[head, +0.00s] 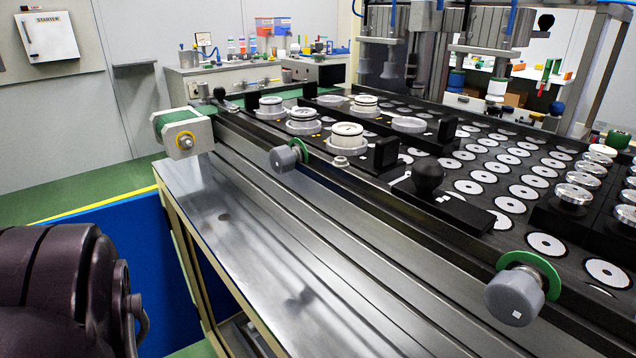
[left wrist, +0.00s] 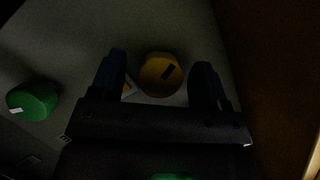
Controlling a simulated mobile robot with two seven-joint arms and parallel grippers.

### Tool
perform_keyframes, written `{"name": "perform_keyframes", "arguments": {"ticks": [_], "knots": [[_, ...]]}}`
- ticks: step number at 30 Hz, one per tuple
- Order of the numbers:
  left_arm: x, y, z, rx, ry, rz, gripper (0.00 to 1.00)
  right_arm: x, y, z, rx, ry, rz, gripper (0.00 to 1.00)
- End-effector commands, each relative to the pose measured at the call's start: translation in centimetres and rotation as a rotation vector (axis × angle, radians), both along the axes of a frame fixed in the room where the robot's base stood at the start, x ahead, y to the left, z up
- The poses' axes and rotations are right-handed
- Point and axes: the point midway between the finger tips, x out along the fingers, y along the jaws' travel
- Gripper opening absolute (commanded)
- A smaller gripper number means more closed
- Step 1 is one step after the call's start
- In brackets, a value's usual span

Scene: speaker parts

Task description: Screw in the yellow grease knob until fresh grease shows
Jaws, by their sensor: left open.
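The yellow knob (left wrist: 160,76) shows in the left wrist view as a round yellow cap with a dark mark on its face. My left gripper (left wrist: 160,85) is open, with one dark finger on each side of the knob in the picture. The knob is in the gap between the fingers; I cannot tell how far it is from the fingertips. The view is dark, and no grease can be made out. In the head view the knob is not seen and only a dark part of my arm shows at lower left. My right gripper is in neither view.
A green knob (left wrist: 33,101) with a white mark is left of the yellow one on the same dim panel. A brown surface (left wrist: 270,70) stands close on the right. In the head view a metal-topped bench (head: 225,220) and grey knobs (head: 515,297) line the machine's front.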

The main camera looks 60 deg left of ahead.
Motion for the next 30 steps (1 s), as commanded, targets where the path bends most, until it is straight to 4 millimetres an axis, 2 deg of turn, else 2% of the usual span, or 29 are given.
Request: {"name": "perform_keyframes", "arguments": {"ticks": [5, 11, 21, 30], "knots": [[-1.0, -0.4, 0.6, -0.001, -0.003, 0.001, 0.69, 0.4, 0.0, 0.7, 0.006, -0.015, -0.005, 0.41], [-3.9, -1.6, 1.9, -0.001, -0.007, 0.001, 0.69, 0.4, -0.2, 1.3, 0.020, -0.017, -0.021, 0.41], [-8.5, -3.4, 3.1, -0.001, -0.004, 0.000, 0.69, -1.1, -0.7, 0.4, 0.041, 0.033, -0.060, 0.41], [-9.7, -3.8, 3.2, 0.000, 0.000, 0.000, 0.69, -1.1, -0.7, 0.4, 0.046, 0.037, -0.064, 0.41]]}}
